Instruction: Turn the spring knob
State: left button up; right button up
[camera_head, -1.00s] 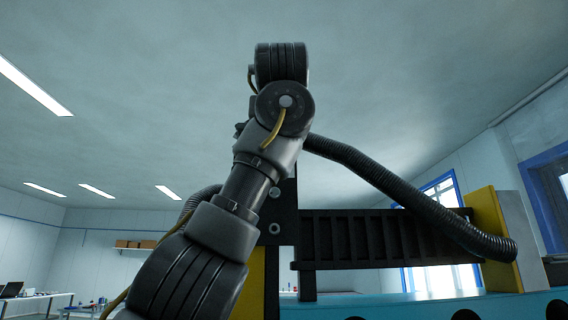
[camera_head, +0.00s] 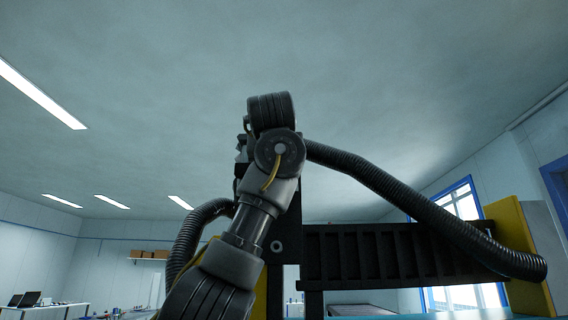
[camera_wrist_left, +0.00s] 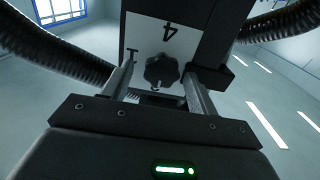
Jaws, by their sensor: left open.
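The spring knob (camera_wrist_left: 161,70) is a dark lobed knob on a light plate marked 4, in the left wrist view. A coil spring shows faintly just below it. My left gripper (camera_wrist_left: 161,84) is open, with one finger on each side of the knob. I cannot tell whether the fingers touch it. In the head view my left arm (camera_head: 262,190) reaches up in front of the fixture, and its gripper and the knob are hidden there. My right gripper is in neither view.
The dark panel fixture (camera_head: 385,257) has a ribbed beam and a yellow block (camera_head: 522,250) at its right. A black corrugated hose (camera_head: 400,195) crosses in front of it, and another hose bends behind my arm. A table (camera_head: 40,312) stands far off at left.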

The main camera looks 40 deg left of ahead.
pick_arm(q)
jog(key=shift+a+f, duration=0.1)
jog(key=shift+a, duration=0.1)
jog(key=shift+d, duration=0.15)
jog(key=c, duration=1)
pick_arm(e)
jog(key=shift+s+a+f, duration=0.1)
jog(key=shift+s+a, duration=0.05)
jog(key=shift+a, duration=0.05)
pick_arm(q)
jog(key=shift+n, duration=0.4)
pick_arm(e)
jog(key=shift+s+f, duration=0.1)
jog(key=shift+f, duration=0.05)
pick_arm(q)
jog(key=shift+s+f+n+b, duration=0.1)
jog(key=shift+n+b, duration=0.6)
jog(key=shift+n, duration=3.5)
jog(key=shift+f+n+b, duration=0.1)
jog(key=shift+n+b, duration=0.55)
jog(key=shift+n, duration=3.55)
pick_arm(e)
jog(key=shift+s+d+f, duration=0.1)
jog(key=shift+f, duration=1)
pick_arm(q)
jog(key=shift+a, duration=0.2)
